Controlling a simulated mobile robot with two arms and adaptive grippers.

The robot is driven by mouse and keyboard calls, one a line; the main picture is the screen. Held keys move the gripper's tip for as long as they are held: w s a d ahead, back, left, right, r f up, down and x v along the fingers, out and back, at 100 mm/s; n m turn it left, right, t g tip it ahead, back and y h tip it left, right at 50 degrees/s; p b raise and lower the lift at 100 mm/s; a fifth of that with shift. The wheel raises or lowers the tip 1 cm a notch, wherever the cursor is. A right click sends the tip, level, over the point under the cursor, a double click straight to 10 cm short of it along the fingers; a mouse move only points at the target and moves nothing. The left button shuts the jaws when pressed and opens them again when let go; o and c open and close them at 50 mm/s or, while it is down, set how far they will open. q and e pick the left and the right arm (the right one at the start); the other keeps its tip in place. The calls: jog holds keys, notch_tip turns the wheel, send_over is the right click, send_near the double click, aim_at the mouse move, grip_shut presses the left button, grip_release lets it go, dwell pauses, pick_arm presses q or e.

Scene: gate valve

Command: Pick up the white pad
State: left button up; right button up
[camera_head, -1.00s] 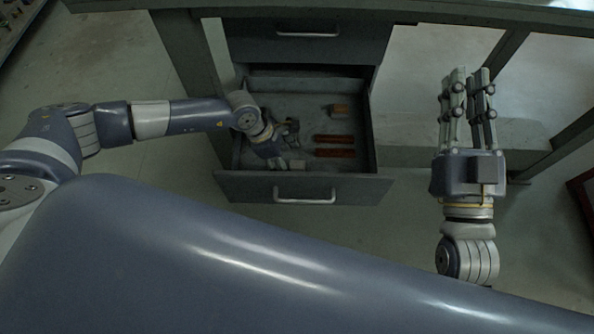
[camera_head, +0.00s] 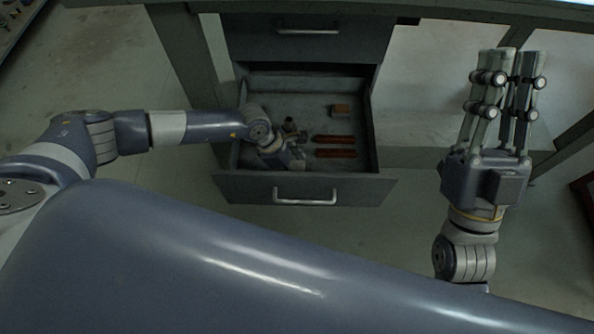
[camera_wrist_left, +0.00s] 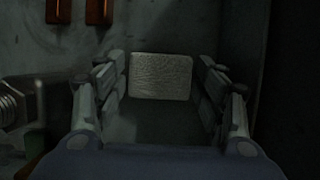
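The white pad (camera_wrist_left: 160,76) is a pale, textured rectangle in the left wrist view, lying in the open drawer (camera_head: 255,187). My left gripper (camera_wrist_left: 160,85) is open, with its fingers on either side of the pad and a gap visible on each side. In the head view my left gripper (camera_head: 294,160) is down inside the drawer near its front wall, and the pad cannot be made out there. My right gripper (camera_head: 508,58) is raised to the right of the drawer, holding nothing; its fingers point up and look apart.
A metal bolt-like part (camera_wrist_left: 15,105) is left of my left gripper in the wrist view. The drawer walls are close around it. A closed drawer (camera_head: 350,45) is above.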

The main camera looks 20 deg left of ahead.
pick_arm(q)
jog(key=c, duration=0.3)
